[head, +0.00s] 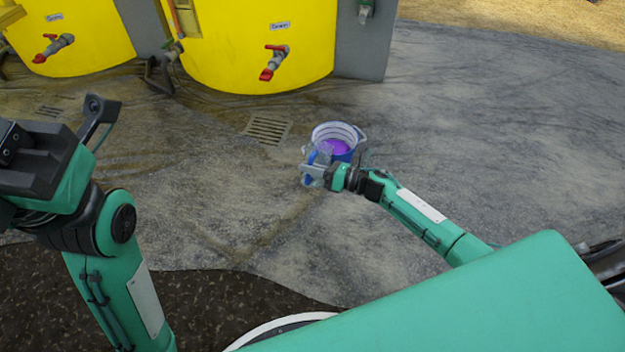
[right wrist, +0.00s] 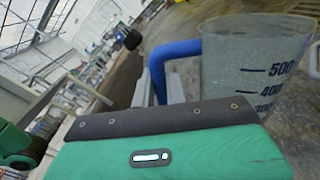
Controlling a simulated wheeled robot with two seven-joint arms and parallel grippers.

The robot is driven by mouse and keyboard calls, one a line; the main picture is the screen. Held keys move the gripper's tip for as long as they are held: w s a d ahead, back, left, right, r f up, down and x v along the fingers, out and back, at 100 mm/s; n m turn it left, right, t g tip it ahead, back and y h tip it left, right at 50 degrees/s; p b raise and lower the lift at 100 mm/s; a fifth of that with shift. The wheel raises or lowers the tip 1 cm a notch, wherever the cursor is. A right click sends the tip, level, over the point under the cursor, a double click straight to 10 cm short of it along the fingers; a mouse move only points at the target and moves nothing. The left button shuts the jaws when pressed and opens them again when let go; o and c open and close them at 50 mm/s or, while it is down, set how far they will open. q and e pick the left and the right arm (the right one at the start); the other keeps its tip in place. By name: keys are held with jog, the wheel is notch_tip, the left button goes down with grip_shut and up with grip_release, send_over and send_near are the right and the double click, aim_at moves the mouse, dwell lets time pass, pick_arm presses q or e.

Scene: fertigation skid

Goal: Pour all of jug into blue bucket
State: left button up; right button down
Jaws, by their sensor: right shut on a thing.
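The blue bucket (head: 345,157) stands on the wet floor in the middle of the head view, with a pale inside and purple liquid (head: 338,146) in it. My right gripper (head: 317,174) is at the bucket's near side. It is shut on the blue handle of the jug (right wrist: 252,72), a clear vessel with dark volume marks in the right wrist view. In the head view the jug is small and partly hidden by the gripper. I cannot tell how much liquid is in it. My left gripper (head: 98,118) is raised at the left, away from the bucket; its jaw opening is unclear.
Two yellow tanks (head: 245,60) with red-handled taps stand at the back. A floor drain grate (head: 268,128) lies left of the bucket, and another (head: 50,111) lies farther left. The floor to the right of the bucket is clear.

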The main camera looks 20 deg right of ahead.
jog(key=shift+s+d+f+n+g+y, duration=0.1)
jog(key=shift+f+n+g+y, duration=0.15)
jog(key=shift+f, duration=0.2)
jog(key=shift+s+d+f+n+g+y, duration=0.15)
jog(key=shift+f+g, duration=0.1)
jog(key=shift+f, duration=0.15)
jog(key=shift+s+a+f+n+b, duration=0.25)
jog(key=shift+s+a+n+b, duration=0.3)
jog(key=shift+s+n, duration=0.45)
jog(key=shift+s+a+f+n+b, duration=0.2)
jog(key=shift+s+a+n+b, duration=0.3)
jog(key=shift+n, duration=0.75)
jog(key=shift+s+a+f+n+b, duration=0.25)
jog(key=shift+s+a+n+b, duration=0.25)
jog(key=shift+s+n, duration=0.5)
jog(key=shift+w, duration=0.2)
